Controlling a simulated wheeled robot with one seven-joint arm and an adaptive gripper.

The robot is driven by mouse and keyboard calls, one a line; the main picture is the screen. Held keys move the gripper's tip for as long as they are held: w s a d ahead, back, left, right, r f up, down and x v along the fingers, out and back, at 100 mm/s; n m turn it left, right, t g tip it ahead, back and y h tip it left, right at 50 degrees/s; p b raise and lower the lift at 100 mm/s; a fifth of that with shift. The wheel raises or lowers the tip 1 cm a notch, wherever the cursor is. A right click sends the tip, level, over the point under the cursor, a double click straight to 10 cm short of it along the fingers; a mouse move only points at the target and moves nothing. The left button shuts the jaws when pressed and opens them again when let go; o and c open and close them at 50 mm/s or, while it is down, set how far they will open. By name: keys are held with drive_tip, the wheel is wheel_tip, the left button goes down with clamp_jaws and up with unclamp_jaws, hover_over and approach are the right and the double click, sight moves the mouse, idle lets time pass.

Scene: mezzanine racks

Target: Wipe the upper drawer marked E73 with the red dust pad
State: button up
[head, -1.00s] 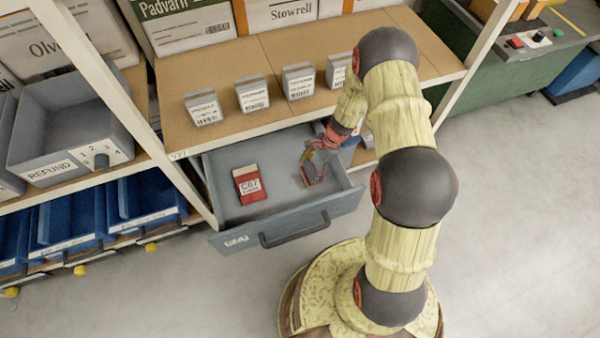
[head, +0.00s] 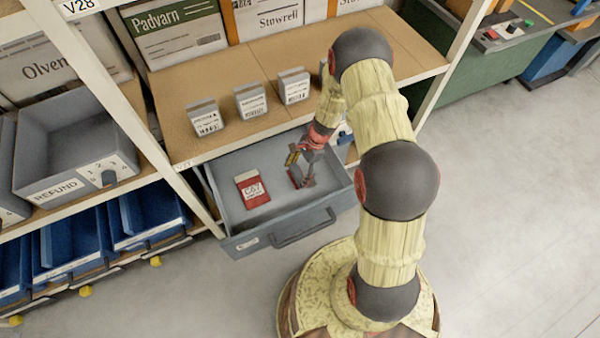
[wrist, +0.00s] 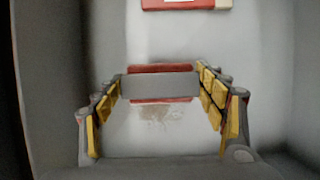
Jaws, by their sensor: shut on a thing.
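The pulled-out grey drawer (head: 238,228) sits under the shelf board; its front label is too small to read. My gripper (head: 302,178) is inside it, pointing down, right of the middle. In the wrist view, its yellow-padded fingers (wrist: 160,98) flank the dust pad (wrist: 160,87), a grey grip block with red showing along both long edges. The gripper is shut on this block, with the pad low over or on the drawer floor; contact cannot be told. A brownish smudge (wrist: 155,113) shows on the floor beside the pad.
A red box marked C67 (head: 253,189) lies in the drawer, left of my gripper. Several small grey-white boxes (head: 251,100) stand on the shelf above. A grey REFUND bin (head: 75,190) and blue bins (head: 70,236) are at left. Floor at right is clear.

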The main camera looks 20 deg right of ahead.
drive_tip(key=shift+r+p, duration=1.4)
drive_tip(key=shift+r, duration=0.65)
drive_tip(key=shift+d, duration=0.1)
